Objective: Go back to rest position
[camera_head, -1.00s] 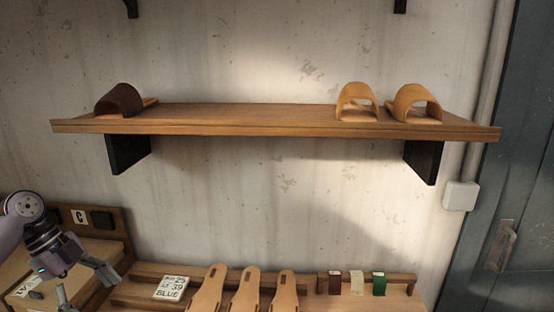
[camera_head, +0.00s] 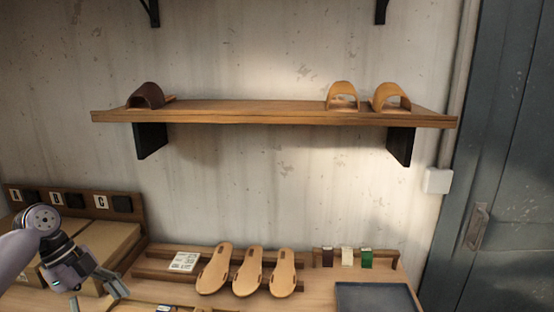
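My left gripper (camera_head: 96,297) is at the lower left, in front of the lidded boxes at the back of the workbench. Its fingers are spread apart with nothing between them. My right gripper is not in view. On the wall shelf (camera_head: 260,112) stand one dark brown sandal (camera_head: 147,96) at the left and two tan sandals (camera_head: 342,96) (camera_head: 389,97) at the right.
Three tan soles (camera_head: 248,271) lean on a wooden rack on the workbench (camera_head: 225,299). A white label card (camera_head: 184,262) is left of them. Brown, white and green swatches (camera_head: 347,257) and a dark tray (camera_head: 375,297) are at the right. A grey door (camera_head: 510,150) stands at the far right.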

